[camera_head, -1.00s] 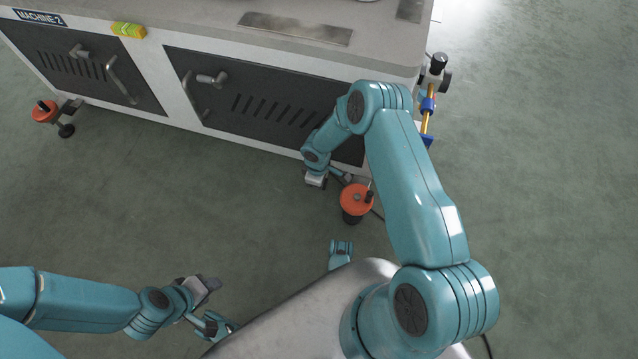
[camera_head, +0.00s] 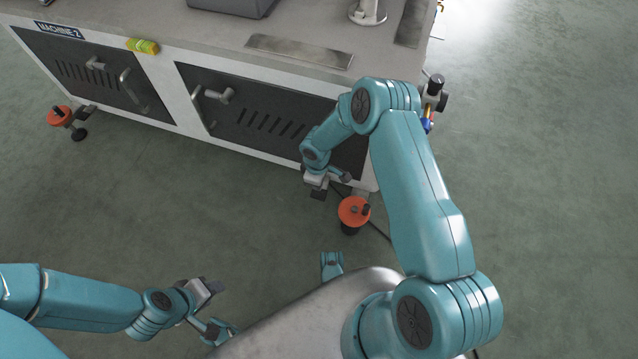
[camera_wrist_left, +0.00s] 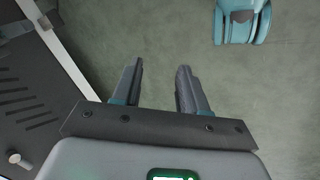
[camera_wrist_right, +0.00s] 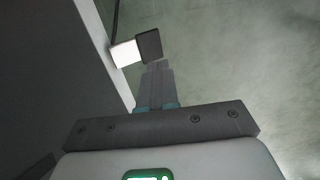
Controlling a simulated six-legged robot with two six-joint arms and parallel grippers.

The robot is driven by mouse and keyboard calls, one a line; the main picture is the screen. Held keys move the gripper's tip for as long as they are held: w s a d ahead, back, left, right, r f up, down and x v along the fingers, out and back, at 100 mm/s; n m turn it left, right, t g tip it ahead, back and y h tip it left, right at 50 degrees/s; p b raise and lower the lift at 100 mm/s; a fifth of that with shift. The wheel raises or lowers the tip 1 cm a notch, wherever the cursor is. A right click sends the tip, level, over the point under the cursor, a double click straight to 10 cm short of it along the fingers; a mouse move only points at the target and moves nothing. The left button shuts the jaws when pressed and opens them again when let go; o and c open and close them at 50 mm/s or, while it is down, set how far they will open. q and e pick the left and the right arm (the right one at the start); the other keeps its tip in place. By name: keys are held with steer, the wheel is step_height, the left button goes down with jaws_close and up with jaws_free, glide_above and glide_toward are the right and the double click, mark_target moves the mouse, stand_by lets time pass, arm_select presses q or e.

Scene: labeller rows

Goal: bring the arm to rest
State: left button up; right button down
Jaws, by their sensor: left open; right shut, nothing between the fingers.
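My right arm (camera_head: 425,200) reaches up from the lower right and bends down at its elbow. Its gripper (camera_head: 320,190) hangs in front of the machine's lower right corner, near an orange-topped foot. In the right wrist view its fingers (camera_wrist_right: 157,68) are together and empty. My left arm (camera_head: 85,300) comes in low from the left, with its gripper (camera_head: 212,287) over bare floor. In the left wrist view the two fingers (camera_wrist_left: 158,72) are apart with only floor between them.
Orange-topped feet (camera_head: 354,211) stick out below. In the right wrist view a white and dark block (camera_wrist_right: 125,53) is beside the fingertips. Floor at right is clear.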

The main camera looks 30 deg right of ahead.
stand_by(0.4)
steer(key=s+a+r+m+y, duration=0.1)
steer(key=s+a+r+m, duration=0.25)
steer(key=s, duration=0.35)
steer(key=s+a+r+m+y, duration=0.2)
steer(key=s+a+r+m, duration=0.1)
steer(key=s+a, duration=0.3)
steer(key=s+a+r+m+y, duration=0.1)
steer(key=s+a+r+m, duration=0.2)
steer(key=s, duration=0.5)
arm_select(q)
steer(key=s+d+r+p, duration=0.1)
steer(key=s+r+p, duration=0.1)
steer(key=r+p, duration=1.4)
steer(key=s+r+g+p, duration=0.1)
steer(key=s+r+p, duration=0.1)
steer(key=r+p, duration=1.4)
steer(key=shift+d+m+g+p, duration=0.3)
steer(key=shift+d+p, duration=0.1)
steer(key=shift+p, duration=0.1)
arm_select(e)
step_height(320, 180, up, 32)
steer(key=shift+w+a, duration=0.2)
steer(key=shift+a, duration=0.2)
steer(key=shift+f+m, duration=0.15)
steer(key=shift+m, duration=0.1)
